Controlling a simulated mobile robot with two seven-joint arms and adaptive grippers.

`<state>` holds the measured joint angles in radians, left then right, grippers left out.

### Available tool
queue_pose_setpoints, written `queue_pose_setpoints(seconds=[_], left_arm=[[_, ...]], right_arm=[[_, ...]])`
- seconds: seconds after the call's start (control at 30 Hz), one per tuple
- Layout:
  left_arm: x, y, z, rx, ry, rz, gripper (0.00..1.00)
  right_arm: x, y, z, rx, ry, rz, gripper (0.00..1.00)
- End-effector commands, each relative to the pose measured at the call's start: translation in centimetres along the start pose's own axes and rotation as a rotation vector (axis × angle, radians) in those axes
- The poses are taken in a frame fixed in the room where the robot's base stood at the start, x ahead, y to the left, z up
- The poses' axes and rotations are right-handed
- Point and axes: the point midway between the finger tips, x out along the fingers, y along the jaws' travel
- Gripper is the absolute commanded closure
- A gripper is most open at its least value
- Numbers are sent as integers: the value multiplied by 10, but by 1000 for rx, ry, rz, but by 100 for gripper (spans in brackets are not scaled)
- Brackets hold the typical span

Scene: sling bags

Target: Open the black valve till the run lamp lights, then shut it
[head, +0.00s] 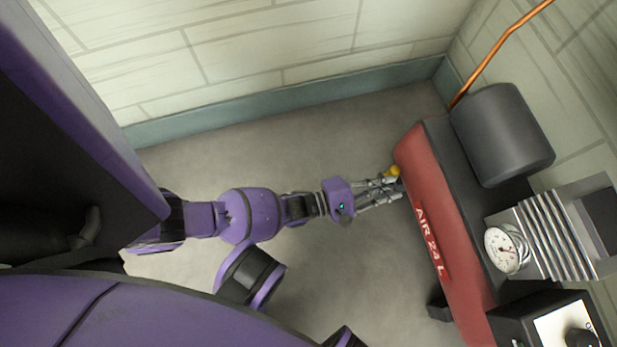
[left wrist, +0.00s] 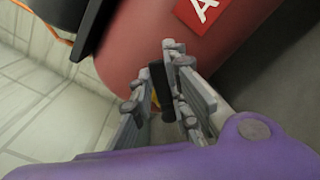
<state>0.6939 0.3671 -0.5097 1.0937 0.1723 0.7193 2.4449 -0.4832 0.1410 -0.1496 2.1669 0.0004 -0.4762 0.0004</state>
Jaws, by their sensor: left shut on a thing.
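The handle lies between the two fingers, close to the tank's rounded end. The fingers hide part of the valve. A yellow round part (head: 395,171) shows beside the fingertips in the head view. I cannot make out the run lamp in either view. My right gripper is not in view.
The red tank (head: 440,235), lettered "AIR 24 L", carries a black cylinder (head: 502,133), a finned block (head: 556,240) and a white gauge (head: 502,250). A black box with a pale panel (head: 562,328) stands at lower right. A copper pipe (head: 490,58) runs up the wall. Floor (head: 290,150) around my arm is clear.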

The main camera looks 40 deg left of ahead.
Motion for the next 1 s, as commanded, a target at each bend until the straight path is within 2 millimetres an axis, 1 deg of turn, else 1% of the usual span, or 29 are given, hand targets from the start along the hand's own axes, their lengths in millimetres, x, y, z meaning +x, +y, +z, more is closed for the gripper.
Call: queue_pose_setpoints(seconds=[0.13,0.33,0.57,0.77,0.8,0.93,1.0], left_arm=[[-2,3,0,-58,-3,-2,100],[-2,4,0,-101,-3,-2,100],[-2,5,0,-111,-2,-2,100],[-2,5,0,-110,-2,-3,100],[-2,5,0,-110,-2,-3,84],[-2,5,0,-110,-1,-3,67],[-2,5,0,-110,-1,-2,66]], right_arm=[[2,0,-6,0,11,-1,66],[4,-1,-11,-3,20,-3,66],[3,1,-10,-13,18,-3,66],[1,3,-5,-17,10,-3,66],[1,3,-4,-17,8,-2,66],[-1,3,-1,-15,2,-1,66],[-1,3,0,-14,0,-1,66]])
